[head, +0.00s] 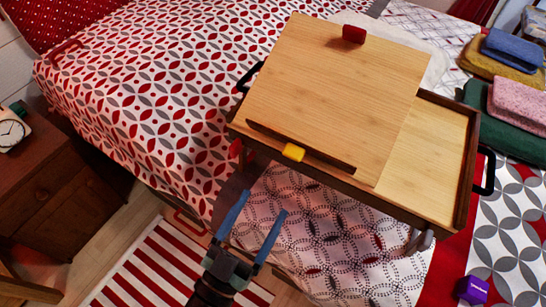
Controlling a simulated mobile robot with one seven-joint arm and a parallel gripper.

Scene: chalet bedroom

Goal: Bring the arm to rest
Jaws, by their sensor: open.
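My gripper (262,206) shows at the lower middle of the head view, with two blue fingers spread apart and nothing between them. It appears in front of the near edge of the bed, over the patterned cloth, left of and below the wooden bed tray (432,150). It looks apart from the tray, though its exact height is hard to tell. My arm behind it runs down out of the picture.
The tray has a tilted board (345,90), with a red block (354,34) and a yellow block (293,152) on it. Folded cloths (518,105) lie right. A purple object (472,290) is lower right. A nightstand (55,190) with a clock (12,131) stands left. Striped rug (165,265) below.

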